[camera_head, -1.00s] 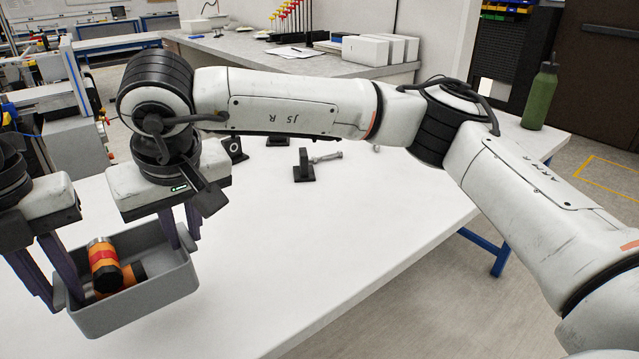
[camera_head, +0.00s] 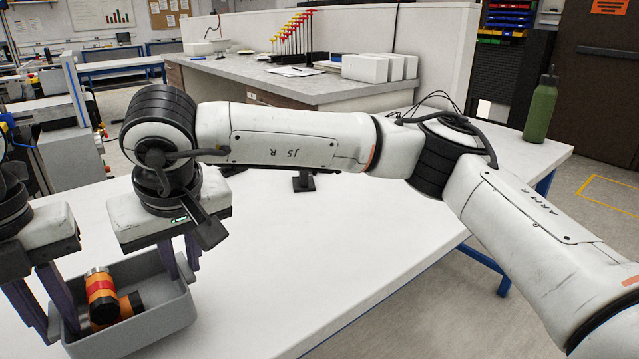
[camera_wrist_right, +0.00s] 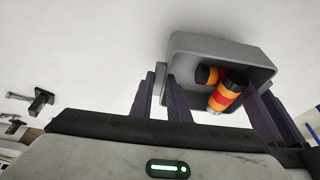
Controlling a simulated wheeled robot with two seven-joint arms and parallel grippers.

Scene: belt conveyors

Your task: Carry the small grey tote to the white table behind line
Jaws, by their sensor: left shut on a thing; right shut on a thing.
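The small grey tote (camera_head: 150,322) is at the lower left of the head view, upright, over the white table (camera_head: 330,240). Whether its base touches the tabletop I cannot tell. It holds orange, red and black cylinders (camera_head: 103,297). My left gripper (camera_head: 42,308) is shut on its left side. My right gripper (camera_head: 180,264) is shut on its right side. The right wrist view also shows the tote (camera_wrist_right: 205,45) with the cylinders (camera_wrist_right: 225,92) inside, against the white surface.
A green bottle (camera_head: 541,108) stands at the table's far right corner. A black bracket (camera_head: 303,182) is partly hidden behind my right arm; a bracket also shows in the wrist view (camera_wrist_right: 40,100). The middle of the tabletop is clear. A counter with white boxes (camera_head: 380,68) is behind.

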